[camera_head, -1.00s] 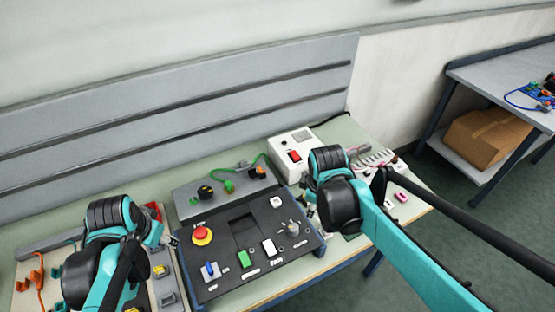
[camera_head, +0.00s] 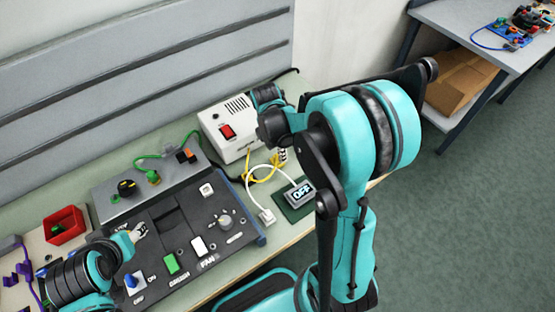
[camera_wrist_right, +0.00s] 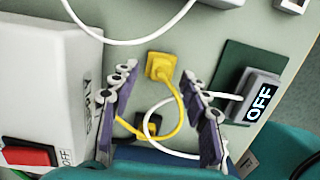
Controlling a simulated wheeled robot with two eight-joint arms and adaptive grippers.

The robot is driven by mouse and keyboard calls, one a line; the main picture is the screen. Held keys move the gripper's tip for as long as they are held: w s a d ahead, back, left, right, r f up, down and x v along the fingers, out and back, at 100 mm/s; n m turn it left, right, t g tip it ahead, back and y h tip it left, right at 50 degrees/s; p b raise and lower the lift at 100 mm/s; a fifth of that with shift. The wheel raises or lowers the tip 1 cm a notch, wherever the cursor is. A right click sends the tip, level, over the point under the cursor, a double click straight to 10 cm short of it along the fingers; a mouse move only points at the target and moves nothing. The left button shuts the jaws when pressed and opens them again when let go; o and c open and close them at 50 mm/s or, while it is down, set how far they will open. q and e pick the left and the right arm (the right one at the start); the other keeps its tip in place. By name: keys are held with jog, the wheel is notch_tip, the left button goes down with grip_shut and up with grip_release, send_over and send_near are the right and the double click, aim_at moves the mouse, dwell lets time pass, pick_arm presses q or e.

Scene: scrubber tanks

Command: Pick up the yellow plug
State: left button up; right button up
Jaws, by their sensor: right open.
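The yellow plug (camera_wrist_right: 160,66) lies on the pale green table in the right wrist view, its yellow cable curling down between my fingers. My right gripper (camera_wrist_right: 158,80) is open and empty, with one finger on each side of the plug and cable; I cannot tell its height above them. In the head view the yellow cable (camera_head: 262,178) shows beside the white box, while the plug is not clearly visible near my right gripper (camera_head: 282,155). My left gripper (camera_head: 138,231) is over the dark control panel; its opening is unclear.
The white box with a red switch (camera_head: 227,131) stands close beside my right gripper. A white cable (camera_head: 256,192) loops near the yellow one. A grey "OFF" display (camera_head: 300,193) sits on a green plate. The dark panel (camera_head: 190,228) has knobs and switches.

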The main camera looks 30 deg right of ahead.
notch_tip(320, 180, down, 3)
jog(key=shift+r+b, duration=0.1)
jog(key=shift+b, duration=0.3)
pick_arm(q)
jog(key=shift+f, duration=0.6)
pick_arm(e)
jog(key=shift+s, duration=0.1)
grip_shut()
jog(key=shift+r+p, duration=0.4)
jog(key=shift+r, duration=0.25)
notch_tip(320, 180, up, 3)
jog(key=shift+r+p, duration=0.1)
jog(key=shift+p, duration=0.6)
pick_arm(q)
notch_tip(320, 180, up, 6)
jog(key=p, duration=0.3)
jog(key=shift+f+p, duration=0.2)
jog(key=shift+p, duration=0.1)
pick_arm(e)
jog(key=s+d+r, duration=0.2)
jog(key=s+r, duration=0.4)
jog(key=s, duration=0.5)
jog(key=shift+s+d+r, duration=0.2)
jog(key=shift+r, duration=0.05)
